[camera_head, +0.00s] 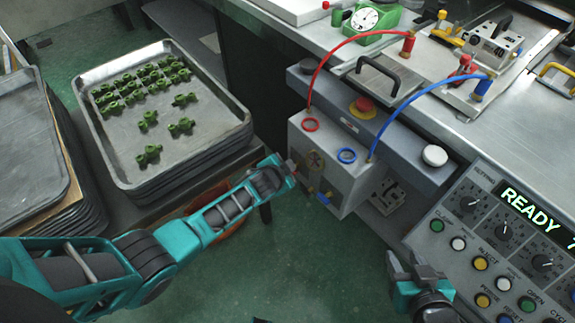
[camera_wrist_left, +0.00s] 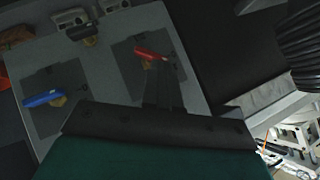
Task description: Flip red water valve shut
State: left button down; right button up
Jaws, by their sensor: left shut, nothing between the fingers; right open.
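The red water valve handle (camera_wrist_left: 150,53) shows in the left wrist view on the grey face of the box, just at the tips of my left gripper (camera_wrist_left: 162,68). The fingers are shut and empty, close to the handle; I cannot tell whether they touch it. In the head view my left gripper (camera_head: 287,168) is at the left side of the grey valve box (camera_head: 338,170) and largely hides the red valve. A blue valve handle (camera_wrist_left: 43,98) is to the left in the wrist view. My right gripper (camera_head: 412,272) is open and empty, low at the right.
Red (camera_head: 345,45) and blue hoses (camera_head: 425,95) arch above the box. A red emergency button (camera_head: 364,105) sits on the ledge. The control panel (camera_head: 500,225) is beside my right gripper. A tray (camera_head: 120,170) of green parts stands left, near my left arm. The green floor between is clear.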

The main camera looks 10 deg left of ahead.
jog(key=shift+r, duration=0.1)
dwell(0.4)
pick_arm(q)
jog(key=shift+r, duration=0.1)
jog(key=shift+r+p, duration=0.75)
jog(key=shift+p, duration=0.2)
pick_arm(e)
jog(key=shift+r, duration=0.75)
